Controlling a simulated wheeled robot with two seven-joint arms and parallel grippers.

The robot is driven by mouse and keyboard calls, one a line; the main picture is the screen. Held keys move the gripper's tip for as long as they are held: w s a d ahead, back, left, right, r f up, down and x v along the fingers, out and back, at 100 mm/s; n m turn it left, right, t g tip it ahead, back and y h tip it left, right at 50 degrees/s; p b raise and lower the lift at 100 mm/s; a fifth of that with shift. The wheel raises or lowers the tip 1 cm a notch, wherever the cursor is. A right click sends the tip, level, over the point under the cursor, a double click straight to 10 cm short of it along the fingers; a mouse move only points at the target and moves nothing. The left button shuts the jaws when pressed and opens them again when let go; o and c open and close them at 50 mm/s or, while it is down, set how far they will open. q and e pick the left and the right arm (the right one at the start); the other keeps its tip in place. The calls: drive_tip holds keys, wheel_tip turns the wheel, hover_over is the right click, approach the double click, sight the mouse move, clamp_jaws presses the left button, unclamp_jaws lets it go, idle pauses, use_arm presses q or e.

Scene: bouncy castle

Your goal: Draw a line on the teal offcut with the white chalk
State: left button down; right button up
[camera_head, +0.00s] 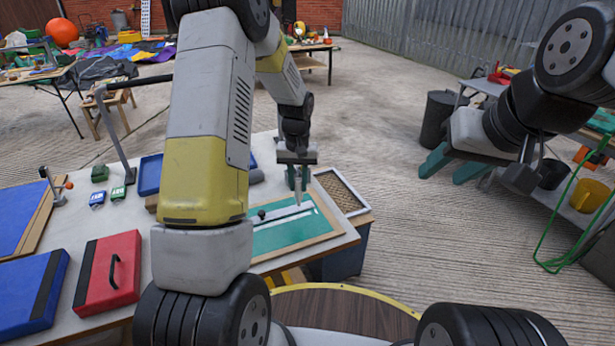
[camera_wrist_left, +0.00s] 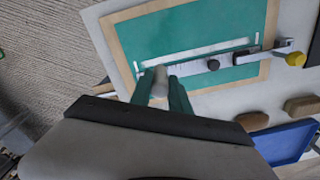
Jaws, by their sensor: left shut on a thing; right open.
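The teal offcut (camera_head: 285,236) lies flat on a wood-edged board on the table; it also shows in the wrist view (camera_wrist_left: 190,28). A pale straightedge (camera_wrist_left: 195,69) with a black knob lies across it. A white streak (camera_wrist_left: 195,50) runs on the teal alongside the straightedge, with short white ticks near its ends. My left gripper (camera_head: 298,182) is shut on the white chalk (camera_head: 298,196), which points down over the offcut; it also shows in the wrist view (camera_wrist_left: 160,83). Whether its tip touches the teal is unclear. My right gripper (camera_head: 453,168) is open and empty, away from the table.
A clamp with a yellow knob (camera_wrist_left: 296,59) sits at one end of the straightedge. A blue tray (camera_wrist_left: 287,142) and brown blocks (camera_wrist_left: 302,107) lie nearby. A red case (camera_head: 108,273) and blue case (camera_head: 32,290) stand at left. Concrete floor lies right of the table.

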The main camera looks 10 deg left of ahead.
use_arm(q)
drive_tip(key=shift+r, duration=1.55)
